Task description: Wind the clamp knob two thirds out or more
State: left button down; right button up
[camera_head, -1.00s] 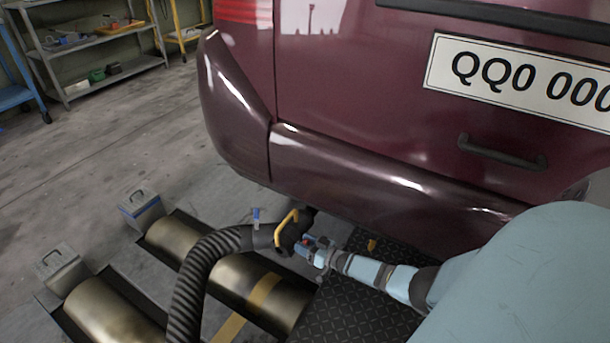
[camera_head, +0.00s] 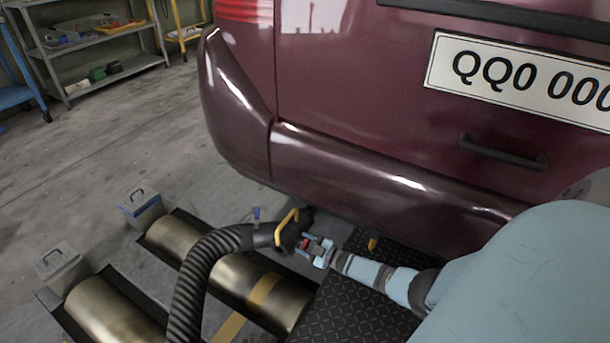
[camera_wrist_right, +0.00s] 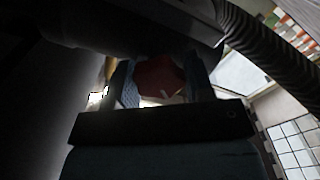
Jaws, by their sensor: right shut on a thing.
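The red clamp knob (camera_head: 305,244) is on the dark nozzle at the end of the black ribbed hose (camera_head: 190,277), under the car's bumper. My right gripper (camera_head: 309,246) comes in from the right and is shut on the knob. In the right wrist view the red knob (camera_wrist_right: 158,77) sits between the two fingers; the light there is dim and its far side is hidden. A yellow handle (camera_head: 287,228) stands up on the nozzle beside the gripper. How far out the knob is cannot be told. My left gripper is not in view.
The dark red car's bumper (camera_head: 385,185) is close above the nozzle and my right arm. Brass rollers (camera_head: 172,242) lie in the floor at the lower left. A black tread plate (camera_head: 350,310) is below my arm. Shelves (camera_head: 100,55) stand far back left.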

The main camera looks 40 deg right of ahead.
jog(key=n, duration=0.3)
jog(key=shift+n, duration=0.4)
jog(key=n, duration=0.3)
jog(key=shift+f, duration=0.15)
jog(key=shift+n, duration=1.6)
jog(key=shift+w, duration=0.1)
jog(key=o, duration=0.9)
jog(key=shift+r, duration=0.2)
jog(key=shift+f, duration=0.1)
